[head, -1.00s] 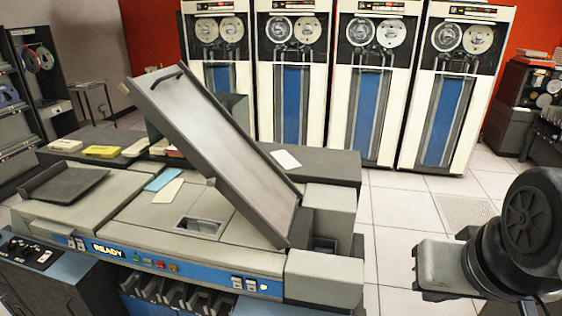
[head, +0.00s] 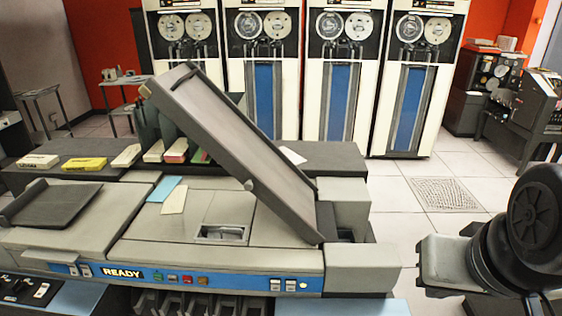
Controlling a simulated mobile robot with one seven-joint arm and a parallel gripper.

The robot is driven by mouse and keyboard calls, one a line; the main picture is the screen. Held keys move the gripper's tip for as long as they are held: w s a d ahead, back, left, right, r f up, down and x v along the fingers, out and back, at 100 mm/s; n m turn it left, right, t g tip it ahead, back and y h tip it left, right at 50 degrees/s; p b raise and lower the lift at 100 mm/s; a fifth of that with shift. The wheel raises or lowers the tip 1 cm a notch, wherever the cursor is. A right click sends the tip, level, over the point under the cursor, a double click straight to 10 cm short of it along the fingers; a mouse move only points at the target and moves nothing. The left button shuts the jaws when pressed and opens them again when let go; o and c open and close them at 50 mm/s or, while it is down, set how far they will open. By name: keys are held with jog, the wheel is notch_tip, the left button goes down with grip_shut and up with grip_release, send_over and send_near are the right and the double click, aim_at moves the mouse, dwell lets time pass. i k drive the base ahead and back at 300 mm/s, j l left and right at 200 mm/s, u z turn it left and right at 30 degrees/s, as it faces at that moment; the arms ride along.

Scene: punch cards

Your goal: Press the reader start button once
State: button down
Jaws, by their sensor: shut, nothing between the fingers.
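The card reader (head: 80,235) is a beige machine with a blue front strip (head: 235,282). A lit READY sign (head: 122,273) is on the strip's left part. Right of it sits a row of small buttons: a green button (head: 158,275), reddish ones (head: 187,279) and an amber one (head: 203,281). Their labels are too small to read, so I cannot tell which is start. More pale switches (head: 283,285) are farther right. Part of my arm (head: 520,235) shows at the right edge, apart from the reader. My gripper's fingers are not visible.
A long grey panel (head: 235,150) stands tilted over the reader's deck. A dark tray (head: 50,204) and loose cards (head: 174,200) lie on top. Card stacks (head: 85,163) sit on the ledge behind. Tape drives (head: 265,90) line the back. Floor (head: 400,210) is clear at right.

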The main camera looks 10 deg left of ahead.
aim_at(159, 279)
jog(key=k+j, duration=0.1)
jog(key=j, duration=0.25)
jog(key=k+j, duration=0.1)
jog(key=j, duration=0.3)
jog(key=k+j, duration=0.1)
jog(key=j, duration=0.25)
jog(key=k+j, duration=0.15)
jog(key=j, duration=0.25)
jog(key=k+j+z, duration=0.1)
jog(key=j, duration=0.25)
